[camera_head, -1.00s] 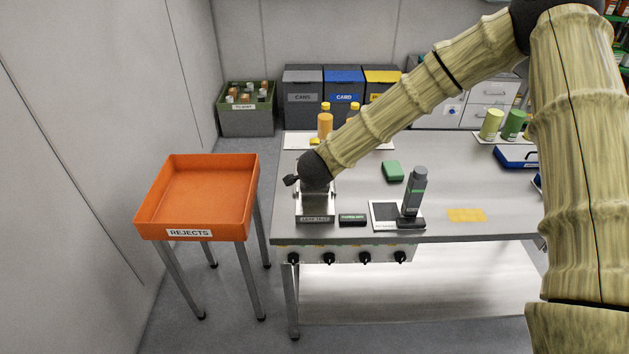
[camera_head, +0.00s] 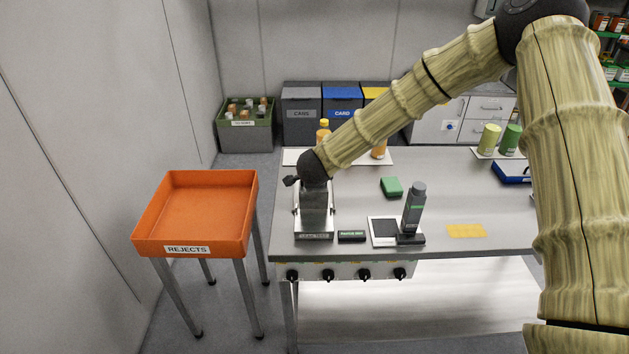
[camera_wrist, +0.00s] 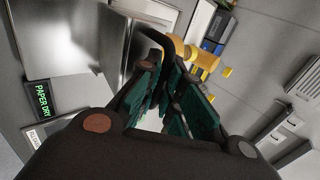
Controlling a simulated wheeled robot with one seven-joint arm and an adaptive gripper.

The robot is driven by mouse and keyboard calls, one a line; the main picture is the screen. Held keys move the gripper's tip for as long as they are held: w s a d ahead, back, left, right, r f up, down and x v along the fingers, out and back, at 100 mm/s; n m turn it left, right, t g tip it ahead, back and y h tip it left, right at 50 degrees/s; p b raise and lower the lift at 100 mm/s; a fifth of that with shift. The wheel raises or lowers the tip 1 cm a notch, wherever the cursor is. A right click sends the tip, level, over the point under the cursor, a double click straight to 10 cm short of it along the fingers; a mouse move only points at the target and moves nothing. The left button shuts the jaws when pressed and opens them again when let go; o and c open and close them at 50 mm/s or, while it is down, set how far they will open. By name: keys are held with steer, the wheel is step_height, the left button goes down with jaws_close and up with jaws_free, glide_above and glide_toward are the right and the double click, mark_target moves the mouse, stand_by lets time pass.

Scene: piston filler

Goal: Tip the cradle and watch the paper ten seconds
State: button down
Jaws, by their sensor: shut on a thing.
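The metal cradle (camera_head: 313,236) stands at the table's front left, with a label on its front. My gripper (camera_head: 314,190) is at the top of the cradle. In the wrist view its dark green-padded fingers (camera_wrist: 165,98) are closed together beside bright metal (camera_wrist: 108,45). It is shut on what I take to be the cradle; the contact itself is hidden. A small black display (camera_head: 352,236) sits right of the cradle. In the wrist view the display (camera_wrist: 42,98) reads "PAPER DRY" in green. The test paper itself cannot be made out.
An orange rejects tray (camera_head: 195,215) stands left of the table. A grey-green upright device (camera_head: 414,208) stands on a black-and-white pad (camera_head: 383,232). A green block (camera_head: 391,187), yellow sheet (camera_head: 466,231) and orange bottles (camera_head: 323,130) are also on the table. Knobs (camera_head: 328,275) line its front.

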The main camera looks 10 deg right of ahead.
steer(key=shift+w, duration=0.15)
stand_by(0.4)
steer(key=c, duration=1.6)
jaws_free()
steer(key=shift+o, duration=0.2)
steer(key=v, duration=1.2)
steer(key=shift+d, duration=0.1)
